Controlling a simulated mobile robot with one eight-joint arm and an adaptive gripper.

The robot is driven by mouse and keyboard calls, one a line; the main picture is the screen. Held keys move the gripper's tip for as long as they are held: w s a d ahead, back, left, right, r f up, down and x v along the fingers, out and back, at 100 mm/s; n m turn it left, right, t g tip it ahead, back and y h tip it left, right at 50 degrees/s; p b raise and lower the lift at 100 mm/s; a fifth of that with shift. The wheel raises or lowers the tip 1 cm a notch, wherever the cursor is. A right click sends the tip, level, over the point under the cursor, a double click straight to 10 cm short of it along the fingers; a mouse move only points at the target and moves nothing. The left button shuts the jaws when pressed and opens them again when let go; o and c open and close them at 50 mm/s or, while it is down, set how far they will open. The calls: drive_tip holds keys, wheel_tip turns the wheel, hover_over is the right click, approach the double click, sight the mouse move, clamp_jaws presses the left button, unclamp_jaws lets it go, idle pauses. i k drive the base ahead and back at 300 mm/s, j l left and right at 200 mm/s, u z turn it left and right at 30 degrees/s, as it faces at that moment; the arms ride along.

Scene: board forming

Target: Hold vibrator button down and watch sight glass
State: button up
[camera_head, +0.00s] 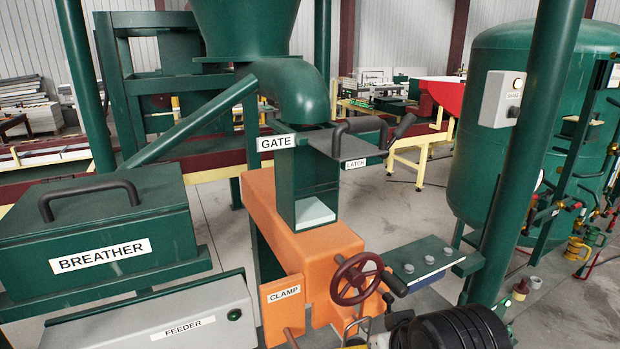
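A green button (234,314) sits on the grey feeder box (150,325) at the lower left. I cannot tell for sure which is the vibrator button. No sight glass is clearly identifiable; a narrow upright fitting (539,181) shows beside the green tank (480,130).
An orange clamp body (272,215) with a dark red handwheel (356,279) stands at centre, below the gate chute (285,180). The breather box (110,225) is at left. Grey floor (400,215) is open behind.

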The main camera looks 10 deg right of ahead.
sight(514, 112)
drive_tip(key=z, duration=1.25)
